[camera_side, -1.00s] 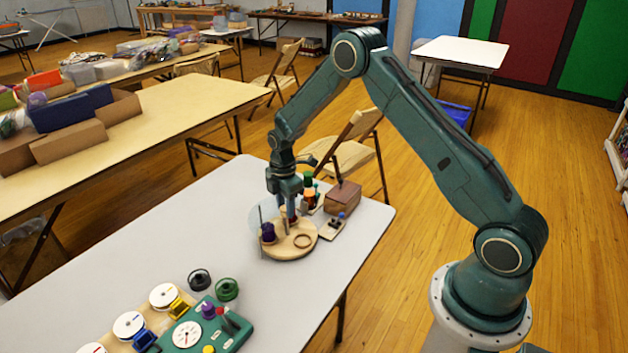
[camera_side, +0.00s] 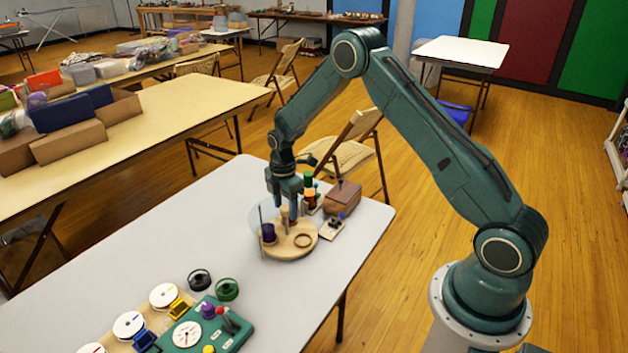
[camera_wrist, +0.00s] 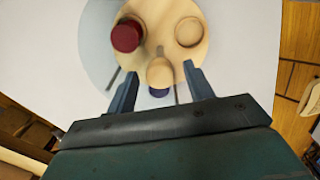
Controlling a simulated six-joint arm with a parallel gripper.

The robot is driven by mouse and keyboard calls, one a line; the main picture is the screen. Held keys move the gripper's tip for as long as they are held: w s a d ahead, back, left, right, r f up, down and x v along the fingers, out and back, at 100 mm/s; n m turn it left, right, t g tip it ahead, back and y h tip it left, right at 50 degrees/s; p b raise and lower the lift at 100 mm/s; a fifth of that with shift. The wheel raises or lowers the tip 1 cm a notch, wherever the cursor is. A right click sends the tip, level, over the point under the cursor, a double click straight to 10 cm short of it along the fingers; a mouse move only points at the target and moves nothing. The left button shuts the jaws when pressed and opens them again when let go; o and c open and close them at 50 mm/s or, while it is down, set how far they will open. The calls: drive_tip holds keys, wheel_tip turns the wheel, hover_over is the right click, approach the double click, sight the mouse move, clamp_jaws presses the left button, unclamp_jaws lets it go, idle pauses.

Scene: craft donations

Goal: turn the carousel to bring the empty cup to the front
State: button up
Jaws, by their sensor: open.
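The carousel is a round pale wooden disc (camera_side: 280,252) on the grey table, with a clear curved panel along its far left side. A purple item (camera_side: 268,233) stands on its left. An open ring-shaped cup (camera_side: 302,240), seemingly empty, is at its front right; it also shows at upper right in the wrist view (camera_wrist: 189,31). A dark red item (camera_wrist: 127,36) is at upper left there. My gripper (camera_side: 288,221) points down over the disc. In the wrist view its open fingers (camera_wrist: 160,69) straddle a pale wooden knob (camera_wrist: 160,74); contact cannot be told. A blue item (camera_wrist: 159,92) is partly hidden beyond the knob.
Bottles (camera_side: 309,192), a brown box (camera_side: 343,197) and a small pale plate (camera_side: 332,229) crowd the disc's far right side. A green control box (camera_side: 205,328), white spools and dark rings lie at the table's front left. The table between is clear.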

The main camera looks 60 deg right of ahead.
drive_tip(key=shift+r, duration=0.2)
wheel_tip(320, 180, up, 14)
drive_tip(key=shift+f, duration=0.25)
idle(0.4)
